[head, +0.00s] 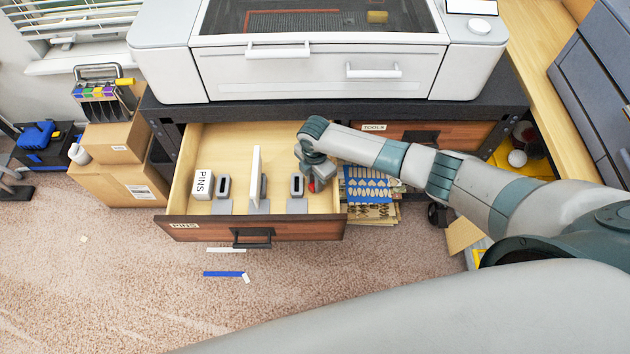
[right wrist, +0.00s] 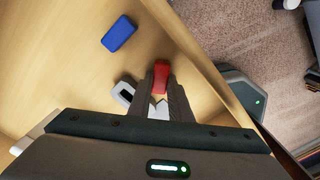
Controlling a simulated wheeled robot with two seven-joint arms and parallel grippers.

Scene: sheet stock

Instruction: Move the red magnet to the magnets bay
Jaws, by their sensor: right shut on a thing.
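The red magnet (right wrist: 160,72) is between the fingertips of my right gripper (right wrist: 160,88) in the right wrist view. In the head view the right gripper (head: 314,178) reaches into the right part of the open drawer (head: 228,140), and only a bit of the red magnet (head: 312,187) shows below it. The right gripper is shut on the red magnet. A blue block (right wrist: 119,34) lies on the drawer floor in the right wrist view. No bay with a magnets label can be read. My left gripper is not in view.
A drawer labelled TOOLS (head: 460,133) is at right. The drawer's back left floor is clear.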

